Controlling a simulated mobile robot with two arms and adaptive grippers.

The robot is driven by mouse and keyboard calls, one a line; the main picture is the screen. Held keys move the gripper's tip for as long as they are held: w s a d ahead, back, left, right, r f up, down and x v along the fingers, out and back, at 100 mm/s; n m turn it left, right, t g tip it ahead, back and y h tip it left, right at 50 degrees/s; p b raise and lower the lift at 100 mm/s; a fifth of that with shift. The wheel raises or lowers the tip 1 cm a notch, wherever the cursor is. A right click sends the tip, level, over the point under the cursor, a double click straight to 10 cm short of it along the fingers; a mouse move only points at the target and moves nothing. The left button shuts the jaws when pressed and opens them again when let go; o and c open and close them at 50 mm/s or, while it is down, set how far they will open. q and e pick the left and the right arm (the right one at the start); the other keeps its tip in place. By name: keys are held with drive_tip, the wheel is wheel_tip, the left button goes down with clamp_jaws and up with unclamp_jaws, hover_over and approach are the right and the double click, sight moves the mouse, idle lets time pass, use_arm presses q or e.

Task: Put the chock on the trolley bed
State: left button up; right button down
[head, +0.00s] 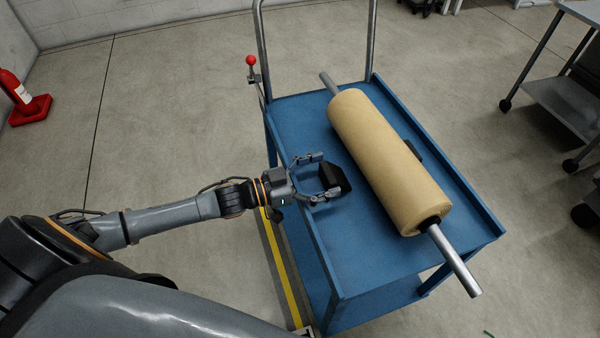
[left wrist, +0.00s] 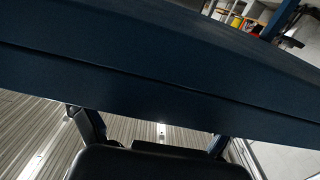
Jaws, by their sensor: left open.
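The black wedge-shaped chock (head: 335,177) sits on the blue trolley bed (head: 375,255), left of the tan roll. My left gripper (head: 322,175) reaches in over the bed's left edge. Its fingers are open, one on the far side and one on the near side of the chock's left end. I cannot tell whether they touch it. In the left wrist view a dark blue band, seemingly part of the trolley (left wrist: 150,75), fills the middle. The chock cannot be made out there. My right gripper is not in view.
The tan roll (head: 385,160) on a metal shaft (head: 455,260) lies lengthwise on the bed. A second dark block (head: 413,150) shows behind it. A red-knobbed lever (head: 251,68) and a push handle (head: 372,40) rise at the far end. The near left bed is clear.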

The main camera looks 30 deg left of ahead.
use_arm(q)
drive_tip(key=p+v, duration=0.1)
drive_tip(key=v, duration=1)
wheel_tip(320, 180, down, 20)
drive_tip(key=s+n+g+y, duration=0.25)
drive_tip(key=n+y, duration=0.25)
drive_tip(key=y, duration=0.6)
drive_tip(key=s+d+f+n+g, duration=0.1)
drive_tip(key=s+d+f+g, duration=0.1)
drive_tip(key=s+f+g, duration=0.2)
drive_tip(key=s+d+f+g+y, duration=0.1)
drive_tip(key=s+f+g, duration=0.3)
drive_tip(key=s, duration=0.5)
drive_tip(key=shift+s+d+f+n+y, duration=0.3)
drive_tip(key=shift+s+d+f+n, duration=0.1)
drive_tip(key=shift+d+f, duration=0.3)
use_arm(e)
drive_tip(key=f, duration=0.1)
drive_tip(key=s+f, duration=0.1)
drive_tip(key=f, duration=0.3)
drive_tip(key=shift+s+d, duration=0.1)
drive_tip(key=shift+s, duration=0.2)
